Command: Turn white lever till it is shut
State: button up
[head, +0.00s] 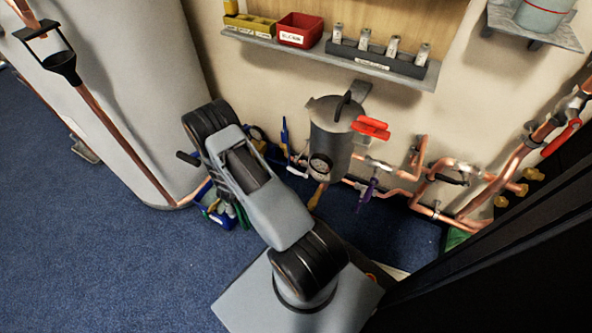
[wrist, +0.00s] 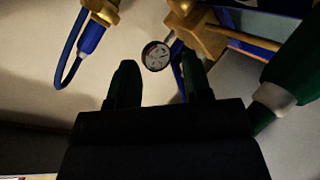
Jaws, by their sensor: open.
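My gripper (wrist: 159,72) shows in the wrist view as two dark green fingers, apart, with nothing held between them. A small round gauge (wrist: 156,56) is seen beyond the gap between the fingertips. In the head view my gripper is hidden behind my own arm. A small white piece (head: 297,172) sticks out low on the pipework, left of the grey canister's gauge. It may be the white lever, but it is too small to tell its setting. I cannot make out a white lever for certain in the wrist view.
A grey canister (head: 331,135) with a red handle (head: 371,127) stands at the copper pipes (head: 405,195). A purple valve handle (head: 367,194) is to its right. A shelf (head: 420,80) juts out above. A large grey cylinder (head: 120,90) stands left. Blue carpet (head: 90,250) is free at lower left.

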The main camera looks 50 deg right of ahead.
aim_at(294, 171)
jog(key=s+d+f+n+g+h, duration=0.1)
jog(key=s+d+f+g+h, duration=0.25)
jog(key=s+f, duration=0.4)
jog(key=shift+t+h, duration=0.25)
jog(key=shift+h, duration=0.1)
jog(key=b+x, duration=0.1)
jog(key=x, duration=0.2)
jog(key=s+r+b+x, duration=0.1)
jog(key=b+x, duration=0.1)
jog(key=x, duration=0.2)
jog(key=b+x, duration=0.2)
jog(key=x, duration=0.2)
jog(key=shift+s+d+r, duration=0.25)
jog(key=shift+d, duration=0.1)
jog(key=shift+x, duration=0.9)
jog(key=shift+r, duration=0.1)
grip_shut()
